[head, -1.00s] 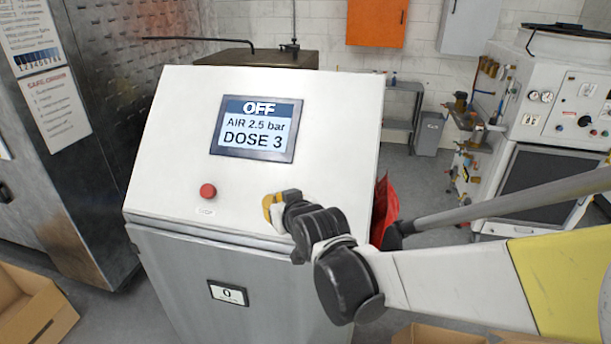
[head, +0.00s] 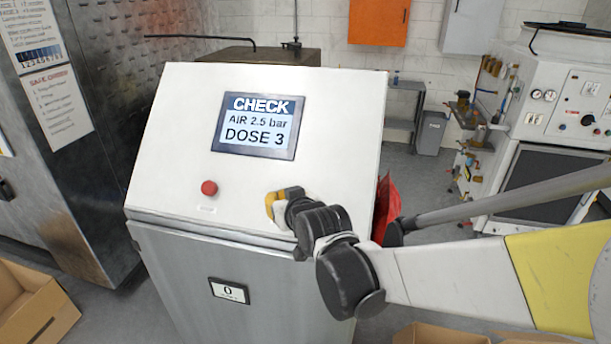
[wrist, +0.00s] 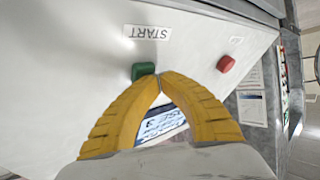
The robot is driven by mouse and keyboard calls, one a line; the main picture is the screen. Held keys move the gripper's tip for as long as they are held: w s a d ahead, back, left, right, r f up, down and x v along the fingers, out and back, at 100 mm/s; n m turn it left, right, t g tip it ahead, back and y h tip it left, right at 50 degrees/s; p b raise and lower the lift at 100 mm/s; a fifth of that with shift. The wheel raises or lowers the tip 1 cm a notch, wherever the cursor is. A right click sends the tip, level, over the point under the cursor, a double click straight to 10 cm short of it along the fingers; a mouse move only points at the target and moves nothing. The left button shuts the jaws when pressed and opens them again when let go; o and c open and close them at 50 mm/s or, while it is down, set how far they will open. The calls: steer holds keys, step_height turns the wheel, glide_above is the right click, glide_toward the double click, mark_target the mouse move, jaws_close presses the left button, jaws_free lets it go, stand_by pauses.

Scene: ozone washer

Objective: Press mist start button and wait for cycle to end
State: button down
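The white sloped console (head: 330,110) stands in front of me. Its screen (head: 257,126) reads CHECK, AIR 2.5 bar, DOSE 3. A red button (head: 209,188) sits on the left of the panel. My gripper (head: 276,202) is at the lower right of the panel and hides the start button in the head view. In the wrist view the green start button (wrist: 143,71) sits beside the START label (wrist: 147,32). My yellow fingers (wrist: 160,78) have their tips together, empty, at the green button's edge. Whether they press it I cannot tell. The red button also shows in the wrist view (wrist: 226,63).
A cardboard box (head: 38,305) lies on the floor at lower left. A dark metal cabinet (head: 120,100) stands to the left. A white machine with gauges (head: 560,110) stands at the right. A red object (head: 386,205) is beside the console.

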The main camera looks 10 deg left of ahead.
stand_by(0.4)
steer(key=shift+s+r+p, duration=0.55)
steer(key=shift+s+r, duration=0.05)
steer(key=shift+r, duration=0.05)
steer(key=s+r+p, duration=0.3)
steer(key=shift+s+a+r, duration=0.15)
steer(key=shift+s+r, duration=0.1)
steer(key=shift+s, duration=0.05)
stand_by(0.6)
